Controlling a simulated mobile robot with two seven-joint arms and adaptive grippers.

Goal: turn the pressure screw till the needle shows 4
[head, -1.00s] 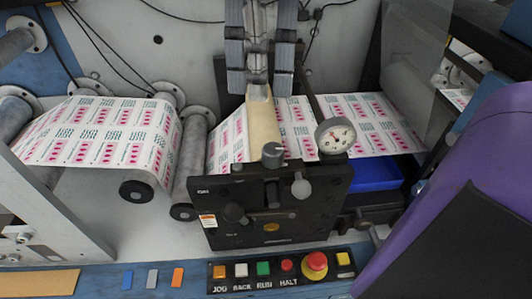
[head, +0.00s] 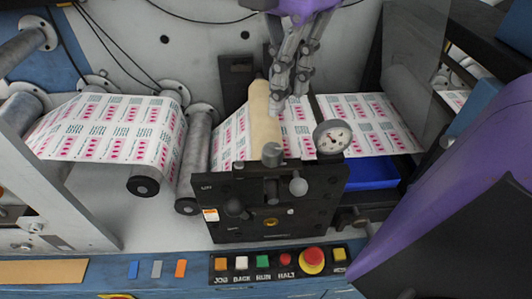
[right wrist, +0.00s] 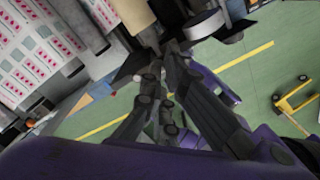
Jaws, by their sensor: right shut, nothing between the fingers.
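The pressure screw appears to be the grey upright knob (head: 272,154) on top of the black block (head: 270,222) in the head view. The round gauge (head: 332,138) stands just to its right; its needle and figures are too small to read. My right gripper (head: 277,112) comes down from the top, over the web beside the tan roller. Its fingers are together and empty, above the knob in the picture and apart from it. In the right wrist view the fingers (right wrist: 160,55) point up towards the tan roller. My left gripper is not in view.
The tan roller (head: 260,112) and the printed web (head: 110,128) lie behind the block. A blue tray (head: 370,174) sits right of the block. A button panel (head: 280,262) with a red stop button (head: 312,260) is in front.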

